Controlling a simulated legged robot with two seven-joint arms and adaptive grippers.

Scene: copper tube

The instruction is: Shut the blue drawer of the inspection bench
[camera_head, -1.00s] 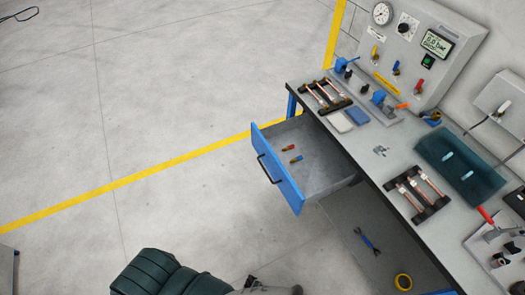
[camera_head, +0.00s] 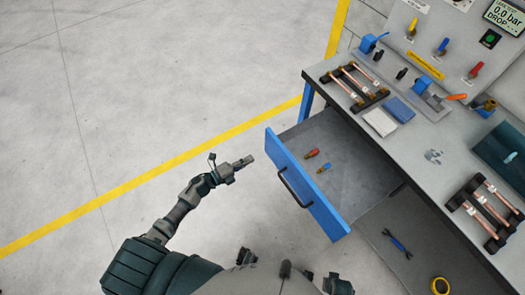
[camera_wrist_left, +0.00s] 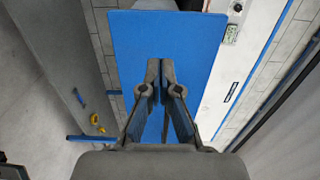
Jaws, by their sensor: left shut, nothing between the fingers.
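The inspection bench (camera_head: 412,153) stands at the right of the head view. Its blue drawer (camera_head: 305,183) is pulled out, with a black handle (camera_head: 292,188) on its front. My left gripper (camera_head: 246,161) is shut and empty, to the left of the drawer front, with a visible gap to it in the head view. In the left wrist view, the shut fingers (camera_wrist_left: 165,64) point at a broad blue panel (camera_wrist_left: 165,35), which looks like the drawer front. I cannot identify my right gripper.
A red and a blue small part (camera_head: 311,153) lie in the drawer. A wrench (camera_head: 397,243) and a yellow roll (camera_head: 440,286) lie on the lower shelf. Racks of copper tubes (camera_head: 354,86) stand on the bench top. The floor at left is clear.

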